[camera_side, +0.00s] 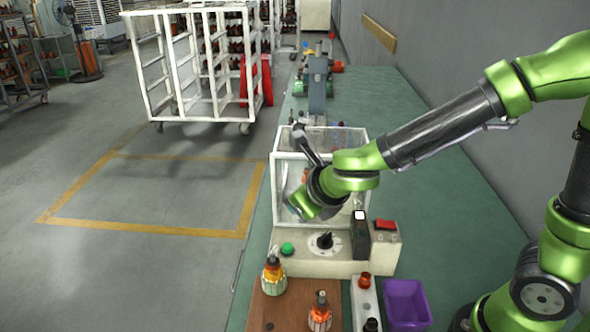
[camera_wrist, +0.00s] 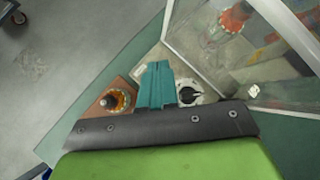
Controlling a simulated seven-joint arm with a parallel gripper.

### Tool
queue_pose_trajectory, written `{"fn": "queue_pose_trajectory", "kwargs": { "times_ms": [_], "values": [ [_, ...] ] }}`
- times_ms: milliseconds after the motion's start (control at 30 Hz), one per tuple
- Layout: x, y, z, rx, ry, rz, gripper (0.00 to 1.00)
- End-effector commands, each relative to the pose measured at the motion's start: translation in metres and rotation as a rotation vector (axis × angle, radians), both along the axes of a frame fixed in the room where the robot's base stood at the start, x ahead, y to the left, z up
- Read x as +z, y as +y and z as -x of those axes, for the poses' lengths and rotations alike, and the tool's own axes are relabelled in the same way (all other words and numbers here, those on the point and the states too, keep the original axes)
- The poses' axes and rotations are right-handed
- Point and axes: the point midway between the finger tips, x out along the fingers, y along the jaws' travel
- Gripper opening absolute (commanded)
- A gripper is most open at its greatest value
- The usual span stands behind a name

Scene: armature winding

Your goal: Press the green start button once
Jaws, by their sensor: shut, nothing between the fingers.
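The green start button (camera_side: 287,249) is a small round cap on the left of the beige control box (camera_side: 350,262), in front of the clear-walled enclosure. My gripper (camera_side: 293,211) hangs in front of the enclosure, above the button and apart from it; its fingers are hard to make out in the side view. In the wrist view, the teal fingers of my gripper (camera_wrist: 157,72) are together with nothing between them. The button does not show in the wrist view; the fingers cover that part of the box.
A black rotary knob (camera_side: 325,240) sits right of the button, with a red switch (camera_side: 385,225) further right. The clear enclosure (camera_side: 345,140) stands behind. Two armatures (camera_side: 273,277) (camera_side: 320,314) stand in front on a brown board. A purple tray (camera_side: 407,305) lies front right.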

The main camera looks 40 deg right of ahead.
Motion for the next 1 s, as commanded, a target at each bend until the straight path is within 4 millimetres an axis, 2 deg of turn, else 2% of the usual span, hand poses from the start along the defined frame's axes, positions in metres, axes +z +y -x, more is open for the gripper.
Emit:
{"fn": "queue_pose_trajectory", "kwargs": {
  "times_ms": [100, 300, 767, 1000],
  "values": [
    [0.007, 0.01, -0.008, 0.223, -0.023, 0.168, 0.0],
    [0.012, 0.013, -0.012, 0.406, -0.035, 0.328, 0.0],
    [0.011, 0.013, -0.012, 0.432, -0.031, 0.353, 0.0],
    [-0.009, 0.012, -0.011, 0.431, -0.026, 0.356, 0.0]
  ]
}}
